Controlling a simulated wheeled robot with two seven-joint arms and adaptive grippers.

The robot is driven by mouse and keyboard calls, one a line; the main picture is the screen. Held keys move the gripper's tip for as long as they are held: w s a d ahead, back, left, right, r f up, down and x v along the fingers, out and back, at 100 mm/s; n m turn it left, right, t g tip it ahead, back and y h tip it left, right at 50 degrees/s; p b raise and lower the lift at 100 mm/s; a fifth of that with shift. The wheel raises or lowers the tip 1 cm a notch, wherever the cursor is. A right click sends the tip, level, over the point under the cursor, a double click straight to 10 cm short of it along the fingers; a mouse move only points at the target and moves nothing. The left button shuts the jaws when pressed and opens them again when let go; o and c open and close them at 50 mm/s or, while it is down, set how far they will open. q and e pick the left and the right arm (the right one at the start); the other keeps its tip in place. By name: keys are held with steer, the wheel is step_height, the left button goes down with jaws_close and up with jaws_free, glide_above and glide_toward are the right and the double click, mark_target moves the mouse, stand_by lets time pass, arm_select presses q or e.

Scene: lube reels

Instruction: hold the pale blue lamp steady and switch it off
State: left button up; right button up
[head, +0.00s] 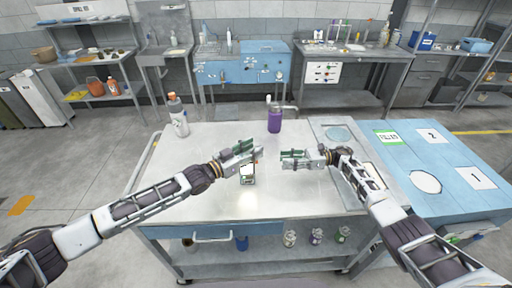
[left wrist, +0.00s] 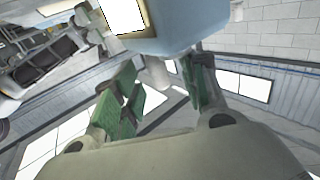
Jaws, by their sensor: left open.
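The pale blue lamp (head: 247,175) is a small upright body on the white table, just in front of my left gripper in the head view. In the left wrist view the lamp (left wrist: 185,25) fills the top, with a bright white panel in a yellowish frame. My left gripper (head: 259,150) is open. The lamp's switch cannot be made out.
The white table (head: 215,205) has much free room. A white bottle with an orange cap (head: 178,117) stands at the back left, and a purple bottle (head: 274,119) at the back middle. A grey panel with a round disc (head: 338,133) lies right, beside a blue table (head: 440,160).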

arm_select(q)
steer(key=shift+x, duration=1.05)
jaws_close()
arm_select(e)
jaws_close()
steer(key=shift+f, duration=0.1)
stand_by(1.0)
